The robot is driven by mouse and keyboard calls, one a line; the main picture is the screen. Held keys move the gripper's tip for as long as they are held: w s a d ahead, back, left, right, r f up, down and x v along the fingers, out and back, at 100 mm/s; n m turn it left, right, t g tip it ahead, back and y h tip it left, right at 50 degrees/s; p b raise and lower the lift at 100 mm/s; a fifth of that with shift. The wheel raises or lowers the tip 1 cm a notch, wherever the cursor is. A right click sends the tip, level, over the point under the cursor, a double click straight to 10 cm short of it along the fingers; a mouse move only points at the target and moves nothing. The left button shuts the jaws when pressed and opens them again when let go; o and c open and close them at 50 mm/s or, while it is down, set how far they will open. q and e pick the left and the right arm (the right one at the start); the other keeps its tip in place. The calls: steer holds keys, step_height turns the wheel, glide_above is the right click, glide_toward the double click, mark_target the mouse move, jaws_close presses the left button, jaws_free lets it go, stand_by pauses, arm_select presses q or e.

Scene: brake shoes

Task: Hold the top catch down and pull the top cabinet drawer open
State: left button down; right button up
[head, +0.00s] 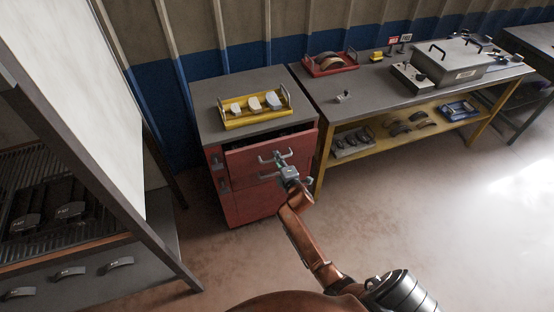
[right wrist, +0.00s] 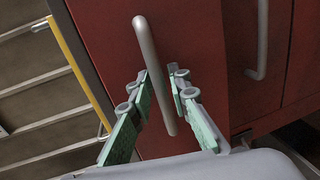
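The red cabinet (head: 251,203) stands left of the workbench. Its top drawer (head: 246,161) is partly open, with a dark gap above its front. The top catch (head: 215,161) is on the cabinet's left front edge, above a second catch (head: 223,185); nothing touches it. My right gripper (head: 279,163) is at the top drawer front. In the right wrist view, the silver handle (right wrist: 149,45) passes between the fingers of my right gripper (right wrist: 160,75). The fingers look apart, with a narrow gap beside the handle; contact is hard to judge. My left gripper is not in view.
A yellow tray (head: 229,123) with several pale parts sits on the cabinet top. A workbench (head: 365,98) with a red tray (head: 318,71) and a grey case (head: 446,65) stands to the right. A dark rack (head: 158,246) stands at the left. The floor (head: 420,215) at right is clear.

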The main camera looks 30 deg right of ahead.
jaws_close()
stand_by(0.6)
